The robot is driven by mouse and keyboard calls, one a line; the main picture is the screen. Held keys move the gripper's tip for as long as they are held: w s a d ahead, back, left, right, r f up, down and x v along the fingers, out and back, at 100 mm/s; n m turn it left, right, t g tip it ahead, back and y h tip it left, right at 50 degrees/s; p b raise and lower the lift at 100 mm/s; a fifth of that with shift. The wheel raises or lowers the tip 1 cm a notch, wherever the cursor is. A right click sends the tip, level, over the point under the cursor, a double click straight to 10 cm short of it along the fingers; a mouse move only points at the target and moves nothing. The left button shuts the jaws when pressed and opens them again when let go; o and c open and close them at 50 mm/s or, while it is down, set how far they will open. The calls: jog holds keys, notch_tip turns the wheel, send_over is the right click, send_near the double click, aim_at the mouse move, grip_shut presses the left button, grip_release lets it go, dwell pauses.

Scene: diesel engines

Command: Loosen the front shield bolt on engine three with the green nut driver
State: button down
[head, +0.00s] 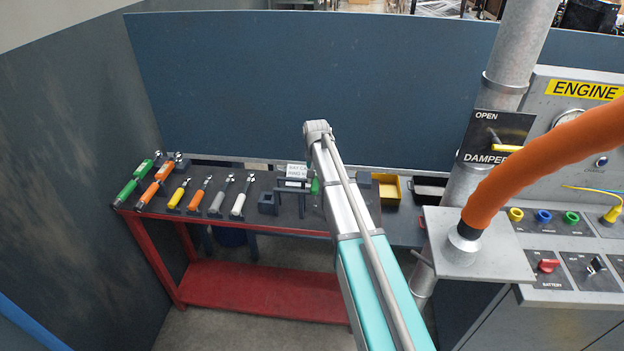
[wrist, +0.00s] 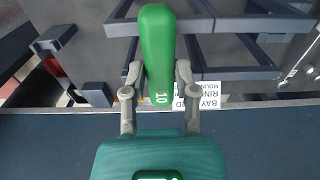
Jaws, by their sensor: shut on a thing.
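The green nut driver (wrist: 157,45) has a green handle marked 10. In the wrist view it stands out between the two fingers of my gripper (wrist: 157,74), which is shut on the handle. The handle is at a dark rack (wrist: 225,73); I cannot tell whether the driver still rests in it. In the head view a bit of green handle (head: 315,187) shows beside my arm, at the rack (head: 292,184) on the bench. My arm hides my gripper there. I do not see an engine or the shield bolt.
The red-framed bench (head: 240,225) holds several other tools, including a green-handled wrench (head: 131,188) at the left. A yellow bin (head: 389,190) is right of the rack. An orange hose (head: 545,160) and control panel (head: 570,265) crowd the right. A blue wall (head: 250,80) stands behind.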

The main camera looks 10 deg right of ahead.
aim_at(316, 181)
jog(key=shift+r, duration=0.2)
notch_tip(316, 181, up, 4)
jog(key=p, duration=0.4)
jog(key=shift+s+r+p, duration=0.1)
jog(key=shift+s+p, duration=0.05)
jog(key=shift+p, duration=0.15)
notch_tip(316, 181, up, 12)
jog(key=p, duration=1.1)
jog(key=shift+f, duration=0.25)
jog(key=shift+s+f, duration=0.1)
dwell(1.2)
